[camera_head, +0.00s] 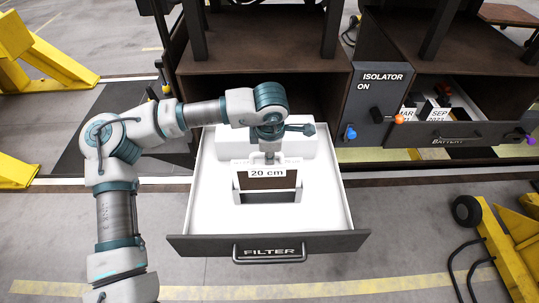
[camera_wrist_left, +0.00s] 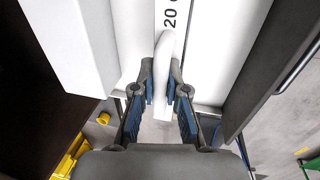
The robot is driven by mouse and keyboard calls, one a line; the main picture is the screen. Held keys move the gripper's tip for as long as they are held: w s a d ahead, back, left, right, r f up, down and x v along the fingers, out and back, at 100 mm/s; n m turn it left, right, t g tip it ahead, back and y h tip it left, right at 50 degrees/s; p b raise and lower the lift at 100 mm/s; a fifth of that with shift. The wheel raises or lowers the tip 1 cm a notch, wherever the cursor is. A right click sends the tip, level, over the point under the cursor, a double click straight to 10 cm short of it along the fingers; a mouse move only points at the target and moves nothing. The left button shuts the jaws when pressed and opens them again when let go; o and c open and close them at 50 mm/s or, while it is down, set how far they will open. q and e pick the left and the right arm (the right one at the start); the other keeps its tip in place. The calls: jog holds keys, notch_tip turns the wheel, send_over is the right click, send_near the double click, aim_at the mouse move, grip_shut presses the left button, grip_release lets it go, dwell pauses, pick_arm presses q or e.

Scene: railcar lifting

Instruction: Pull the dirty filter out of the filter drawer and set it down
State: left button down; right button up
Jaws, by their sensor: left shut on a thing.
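The filter drawer (camera_head: 210,243) is pulled open, with a white inside and a dark front marked FILTER. The dirty filter (camera_head: 267,183), a brown panel in a white frame, is upright in the middle of the drawer under a "20 cm" label. A dark slot shows just below the brown panel. My left gripper (camera_head: 269,152) is above the filter, pointing down. In the left wrist view its fingers (camera_wrist_left: 160,98) are closed around a white curved handle (camera_wrist_left: 162,65). The filter's lower edge cannot be told clearly. My right gripper is not in view.
At right, an isolator panel (camera_head: 372,105) has a blue knob and an orange knob. The battery drawer (camera_head: 450,133) beside it is partly open. Yellow stands (camera_head: 500,245) and cables lie at the right. Grey floor in front of the filter drawer is clear.

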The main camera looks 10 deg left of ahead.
pick_arm(q)
jog(key=shift+r+p, duration=0.95)
jog(key=shift+r, duration=0.8)
jog(key=shift+r+p, duration=0.65)
jog(key=shift+r, duration=0.55)
